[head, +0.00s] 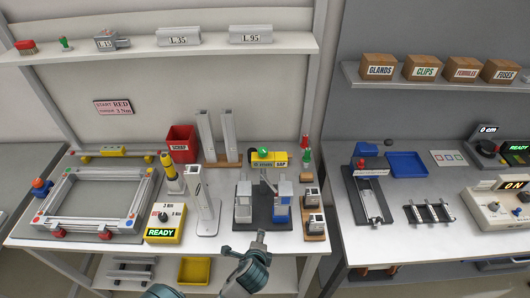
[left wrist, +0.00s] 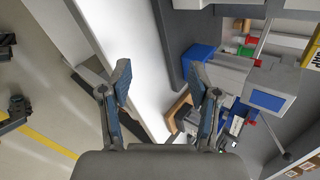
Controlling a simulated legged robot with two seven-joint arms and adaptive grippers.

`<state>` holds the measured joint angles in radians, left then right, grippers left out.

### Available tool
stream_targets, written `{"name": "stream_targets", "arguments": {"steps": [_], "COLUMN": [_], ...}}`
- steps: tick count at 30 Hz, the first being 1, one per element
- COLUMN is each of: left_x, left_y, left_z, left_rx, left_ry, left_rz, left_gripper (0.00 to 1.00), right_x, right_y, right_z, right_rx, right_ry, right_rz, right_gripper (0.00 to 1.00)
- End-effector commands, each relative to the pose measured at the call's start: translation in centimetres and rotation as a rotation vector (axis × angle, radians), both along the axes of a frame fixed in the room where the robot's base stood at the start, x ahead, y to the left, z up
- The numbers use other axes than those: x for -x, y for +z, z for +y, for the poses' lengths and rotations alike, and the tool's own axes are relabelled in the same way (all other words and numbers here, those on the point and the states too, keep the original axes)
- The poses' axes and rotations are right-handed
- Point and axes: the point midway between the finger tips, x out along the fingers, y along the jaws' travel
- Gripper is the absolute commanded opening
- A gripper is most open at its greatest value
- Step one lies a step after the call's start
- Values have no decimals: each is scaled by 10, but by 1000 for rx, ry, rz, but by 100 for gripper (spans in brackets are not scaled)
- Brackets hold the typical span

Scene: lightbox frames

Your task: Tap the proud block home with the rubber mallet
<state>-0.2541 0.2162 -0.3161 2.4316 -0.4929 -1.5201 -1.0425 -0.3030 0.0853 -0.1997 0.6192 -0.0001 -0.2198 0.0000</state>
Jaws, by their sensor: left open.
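My left gripper (head: 259,238) is low in the middle of the head view, at the table's front edge. In the left wrist view its two fingers (left wrist: 161,84) are spread apart with nothing between them. Just beyond it, a dark fixture base (head: 262,218) carries two upright grey blocks, a left one (head: 244,203) and a right one (head: 282,203) with a blue front. A thin dark bar slants between their tops. I cannot pick out the rubber mallet or the proud block for certain. My right gripper does not show.
A large grey frame (head: 62,236) lies at the left of the table. A yellow READY box (head: 166,222), a grey post (head: 206,210) and small block holders (head: 312,224) stand near the fixture. A gap separates this table from the right bench (head: 345,243).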

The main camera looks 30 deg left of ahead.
Motion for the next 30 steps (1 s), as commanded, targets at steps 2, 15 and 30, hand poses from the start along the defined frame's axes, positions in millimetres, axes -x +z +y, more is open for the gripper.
{"name": "stream_targets", "arguments": {"steps": [2, 15, 30], "left_x": [-20, -80, -146], "left_y": [25, 183, 188], "left_z": [5, 8, 56], "left_rx": [-183, -1344, -1389], "left_ry": [-100, -366, -364], "left_rz": [-21, 93, 114], "left_gripper": [62, 62, 62], "right_x": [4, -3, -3], "right_y": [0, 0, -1], "right_z": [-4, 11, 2], "right_rx": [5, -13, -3], "right_ry": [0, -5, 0], "right_rz": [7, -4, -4], "right_gripper": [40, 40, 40]}}
